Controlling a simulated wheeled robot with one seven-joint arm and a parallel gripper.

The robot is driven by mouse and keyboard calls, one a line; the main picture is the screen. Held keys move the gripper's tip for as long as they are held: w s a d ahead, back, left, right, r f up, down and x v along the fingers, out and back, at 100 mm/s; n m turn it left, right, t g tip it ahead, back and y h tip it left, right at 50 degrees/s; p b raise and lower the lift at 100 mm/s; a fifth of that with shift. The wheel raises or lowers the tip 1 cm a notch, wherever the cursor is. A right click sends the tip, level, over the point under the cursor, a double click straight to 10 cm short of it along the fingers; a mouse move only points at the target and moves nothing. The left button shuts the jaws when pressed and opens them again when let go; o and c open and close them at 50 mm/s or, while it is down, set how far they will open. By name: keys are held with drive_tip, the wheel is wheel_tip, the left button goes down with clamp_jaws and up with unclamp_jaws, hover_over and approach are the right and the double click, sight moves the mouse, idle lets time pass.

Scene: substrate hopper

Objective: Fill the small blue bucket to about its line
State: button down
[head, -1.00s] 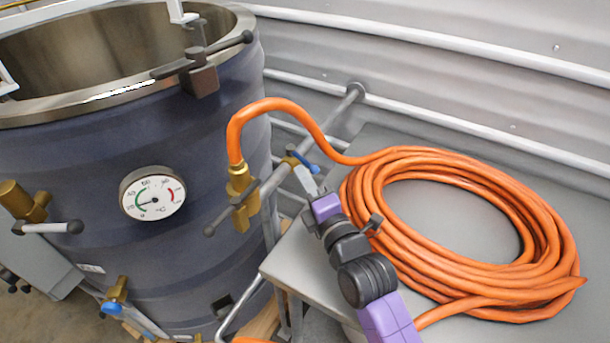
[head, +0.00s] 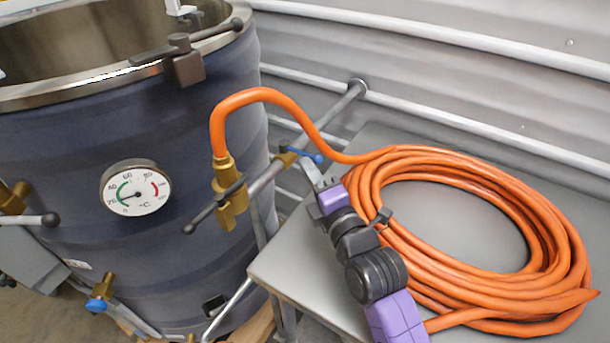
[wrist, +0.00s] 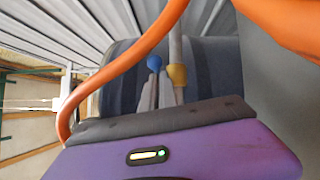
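No small blue bucket shows in either view. My gripper (head: 306,168) is at a small brass valve (head: 286,159) on the grey pipe beside the tank. The valve has a blue lever with a ball end (head: 318,158). In the wrist view, my two pale fingers (wrist: 160,92) are close together with only a thin gap and nothing visible between them. The blue ball (wrist: 155,62) shows just past the left fingertip, and the brass valve (wrist: 176,75) past the right one. Whether the fingers touch the lever cannot be told.
A dark blue tank (head: 110,240) with a dial gauge (head: 136,187) stands at left. An orange hose (head: 555,260) lies coiled on a grey table (head: 280,265) and runs to a brass fitting (head: 229,195). The hose also crosses the wrist view (wrist: 120,65). A corrugated wall closes the back.

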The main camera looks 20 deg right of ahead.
drive_tip(key=shift+d+r+h, duration=0.2)
drive_tip(key=shift+d+h, duration=0.1)
drive_tip(key=shift+d, duration=0.3)
drive_tip(key=s+b, duration=0.1)
drive_tip(key=s, duration=0.6)
drive_tip(key=shift+s+a+f, duration=0.3)
drive_tip(key=shift+s+a, duration=0.1)
drive_tip(key=shift+a, duration=0.05)
